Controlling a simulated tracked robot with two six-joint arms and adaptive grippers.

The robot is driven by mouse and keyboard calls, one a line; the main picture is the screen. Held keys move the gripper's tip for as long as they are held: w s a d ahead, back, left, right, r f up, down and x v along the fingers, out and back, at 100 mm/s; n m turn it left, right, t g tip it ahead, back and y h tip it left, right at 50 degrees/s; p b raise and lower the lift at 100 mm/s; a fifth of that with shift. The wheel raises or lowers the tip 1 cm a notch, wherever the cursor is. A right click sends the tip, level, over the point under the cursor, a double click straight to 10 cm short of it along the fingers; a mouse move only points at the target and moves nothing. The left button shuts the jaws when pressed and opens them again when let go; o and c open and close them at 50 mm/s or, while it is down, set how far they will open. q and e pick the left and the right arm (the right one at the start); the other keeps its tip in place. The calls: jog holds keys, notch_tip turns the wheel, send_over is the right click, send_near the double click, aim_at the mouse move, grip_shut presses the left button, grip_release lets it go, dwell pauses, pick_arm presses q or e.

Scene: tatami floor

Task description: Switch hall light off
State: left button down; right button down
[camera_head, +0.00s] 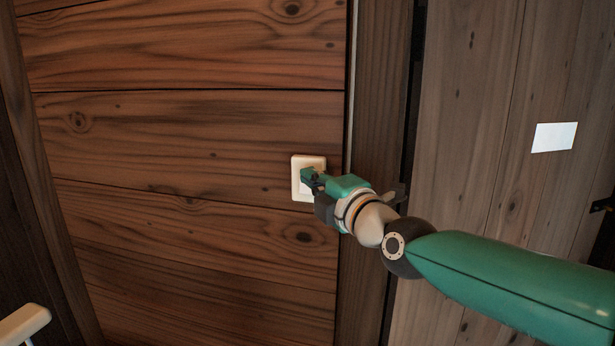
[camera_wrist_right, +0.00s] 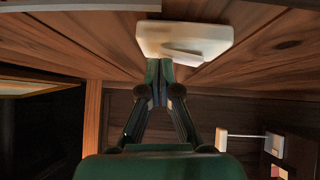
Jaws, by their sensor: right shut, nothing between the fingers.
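The hall light switch is a white plate (camera_head: 296,188) on the wooden plank wall, left of the door frame post. My right gripper (camera_head: 306,175) is shut and empty, with its fingertips at the switch plate and covering part of its middle. In the right wrist view the switch plate (camera_wrist_right: 190,42) has a raised rocker, and the shut fingertips (camera_wrist_right: 160,68) are at its near edge. I cannot tell whether they touch it. My left gripper is not in view.
A wooden door or panel with a blank white rectangle (camera_head: 554,137) stands right of the post. A dark metal fitting (camera_head: 602,204) is at the right edge. A pale rounded object (camera_head: 24,323) is at the bottom left. The plank wall left of the switch is clear.

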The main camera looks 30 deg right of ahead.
jog(key=shift+s+a+r+p, duration=0.1)
jog(key=shift+p, duration=0.4)
jog(key=s+a+r+p, duration=0.1)
jog(key=s+p, duration=0.3)
jog(key=s, duration=0.8)
jog(key=shift+s+a+r, duration=0.2)
jog(key=shift+s+a, duration=0.15)
